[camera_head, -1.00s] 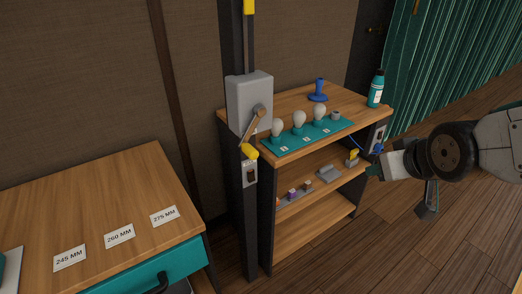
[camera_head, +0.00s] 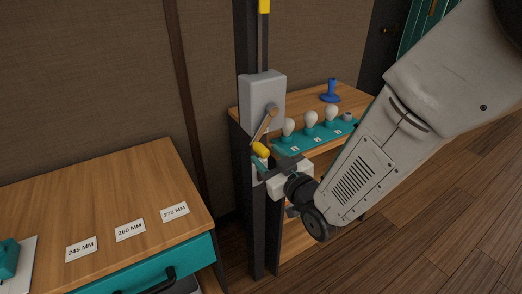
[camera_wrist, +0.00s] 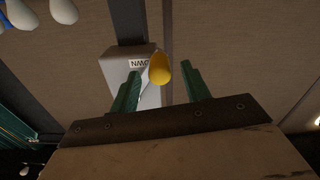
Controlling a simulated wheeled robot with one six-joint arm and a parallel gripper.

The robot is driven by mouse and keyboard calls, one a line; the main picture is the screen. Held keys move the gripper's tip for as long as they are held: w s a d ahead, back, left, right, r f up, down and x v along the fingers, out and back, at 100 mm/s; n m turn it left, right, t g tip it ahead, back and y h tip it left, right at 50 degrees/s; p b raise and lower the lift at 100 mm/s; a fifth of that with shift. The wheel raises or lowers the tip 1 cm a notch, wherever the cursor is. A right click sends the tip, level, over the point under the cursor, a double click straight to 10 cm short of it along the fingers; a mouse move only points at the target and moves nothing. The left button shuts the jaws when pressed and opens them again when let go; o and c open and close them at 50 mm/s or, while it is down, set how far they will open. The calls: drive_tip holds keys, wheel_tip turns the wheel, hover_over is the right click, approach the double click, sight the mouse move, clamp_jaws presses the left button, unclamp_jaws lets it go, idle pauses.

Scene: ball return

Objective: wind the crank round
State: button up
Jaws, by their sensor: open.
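The crank is a metal arm (camera_head: 265,124) with a yellow knob (camera_head: 261,149) at its lower end. It is mounted on a grey box (camera_head: 262,95) on a dark post. My gripper (camera_head: 263,161) is open just below and beside the knob in the head view. In the wrist view, the yellow knob (camera_wrist: 160,68) shows between the two green fingers, nearer the left one, with the gripper (camera_wrist: 160,72) spread around it. Neither finger visibly touches it, and I cannot tell how deep it sits between them. The grey box (camera_wrist: 118,66) with a label is behind the knob.
A wooden shelf (camera_head: 300,94) with bulbs on a teal strip (camera_head: 290,145) and a blue object (camera_head: 330,92) stands right behind the post. A desk (camera_head: 120,185) with labelled cards and a teal drawer is at left. My arm covers the right side.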

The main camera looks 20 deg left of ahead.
drive_tip(key=shift+x, duration=1.85)
clamp_jaws()
drive_tip(key=shift+s+a, duration=0.1)
